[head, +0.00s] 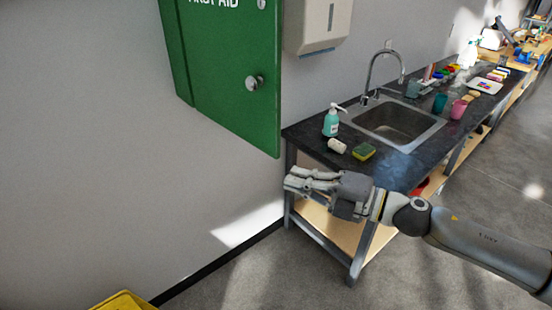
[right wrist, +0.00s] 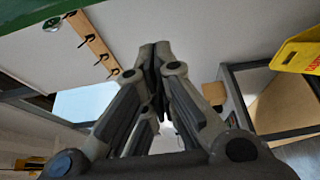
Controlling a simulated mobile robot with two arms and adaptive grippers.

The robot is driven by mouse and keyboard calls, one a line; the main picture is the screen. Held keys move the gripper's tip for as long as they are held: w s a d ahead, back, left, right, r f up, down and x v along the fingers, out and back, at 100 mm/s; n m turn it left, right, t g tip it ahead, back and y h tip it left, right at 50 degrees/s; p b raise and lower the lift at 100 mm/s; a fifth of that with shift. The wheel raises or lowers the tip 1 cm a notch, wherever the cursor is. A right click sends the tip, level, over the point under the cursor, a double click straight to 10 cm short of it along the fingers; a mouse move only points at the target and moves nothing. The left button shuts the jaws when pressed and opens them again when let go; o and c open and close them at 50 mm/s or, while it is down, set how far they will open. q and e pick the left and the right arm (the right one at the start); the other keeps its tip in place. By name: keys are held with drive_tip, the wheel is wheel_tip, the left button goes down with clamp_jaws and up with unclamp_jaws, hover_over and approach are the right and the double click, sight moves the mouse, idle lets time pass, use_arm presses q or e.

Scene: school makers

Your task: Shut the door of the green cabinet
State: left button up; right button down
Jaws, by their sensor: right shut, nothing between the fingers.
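The green cabinet (head: 182,60) hangs on the wall at the upper left of the head view, cut off at the top. Its green door (head: 225,75), lettered "FIRST AID", stands swung out from the wall, with its free edge at the right. A round silver knob (head: 254,82) is on the door's front. My right gripper (head: 288,182) is shut and empty, below the door's lower right corner and apart from it in the picture. It also shows shut in the right wrist view (right wrist: 157,48), where a green edge (right wrist: 35,10) crosses the upper left corner. My left gripper is out of view.
A dark counter (head: 300,135) with a sink (head: 395,122) stands right of the door, carrying a soap bottle (head: 331,124) and sponge (head: 363,151). A white dispenser (head: 318,25) hangs beside the door. A yellow object (head: 125,301) is at lower left. Bare wall lies below the cabinet.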

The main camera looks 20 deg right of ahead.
drive_tip(key=p+x, duration=0.5)
drive_tip(key=x, duration=0.4)
drive_tip(key=d, duration=0.2)
drive_tip(key=w+d, duration=0.1)
drive_tip(key=d, duration=0.1)
drive_tip(key=shift+p, duration=0.3)
